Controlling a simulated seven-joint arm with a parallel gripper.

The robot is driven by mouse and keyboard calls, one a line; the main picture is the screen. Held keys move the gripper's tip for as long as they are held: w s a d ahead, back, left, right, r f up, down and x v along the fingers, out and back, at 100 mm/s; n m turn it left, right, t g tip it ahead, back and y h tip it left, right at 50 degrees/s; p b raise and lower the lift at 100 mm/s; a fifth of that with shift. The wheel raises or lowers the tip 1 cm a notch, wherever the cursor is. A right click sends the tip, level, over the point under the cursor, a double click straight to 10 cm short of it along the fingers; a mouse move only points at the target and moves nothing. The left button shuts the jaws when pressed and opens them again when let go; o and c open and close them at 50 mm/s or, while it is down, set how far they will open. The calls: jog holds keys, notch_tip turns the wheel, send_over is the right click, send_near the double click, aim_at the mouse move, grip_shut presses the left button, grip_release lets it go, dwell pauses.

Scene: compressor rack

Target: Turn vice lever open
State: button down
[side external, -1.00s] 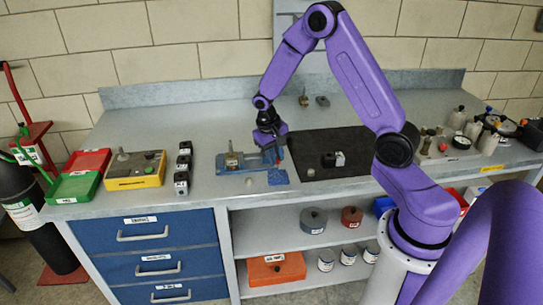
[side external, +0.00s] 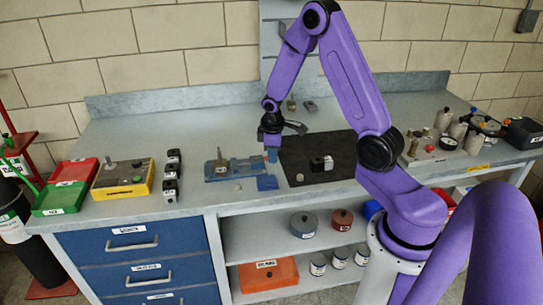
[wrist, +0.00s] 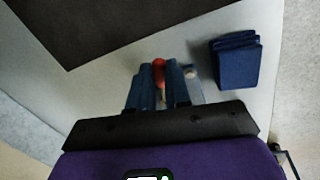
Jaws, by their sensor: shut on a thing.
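The blue vice (side external: 225,170) sits on the bench, left of the dark mat. My gripper (side external: 272,155) points down at the vice's right end. In the wrist view, the blue fingers of my gripper (wrist: 160,88) are shut on the lever (wrist: 159,72), whose red-orange knob shows between them. A pale metal part of the vice shows just right of the fingers. In the side view the lever is hidden by the gripper, and most of the vice is out of sight in the wrist view.
Folded blue cloths (side external: 267,183) lie just in front of the vice; they show right of the fingers in the wrist view (wrist: 236,60). The dark mat (side external: 340,145) bears a small black-and-white block (side external: 320,163). Left stand black blocks (side external: 171,175) and a yellow box (side external: 124,180).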

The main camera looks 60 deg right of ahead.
jog(key=shift+w+d+n+t, duration=0.15)
jog(key=shift+w+d+n, duration=0.15)
jog(key=shift+n, duration=0.4)
jog(key=shift+w+d+n+t, duration=0.15)
jog(key=shift+d+n, duration=0.1)
jog(key=shift+n, duration=0.45)
jog(key=shift+r, duration=0.1)
jog(key=c, duration=1.1)
grip_release()
jog(key=v, duration=1.7)
jog(key=shift+d+r, duration=0.1)
jog(key=shift+r, duration=0.1)
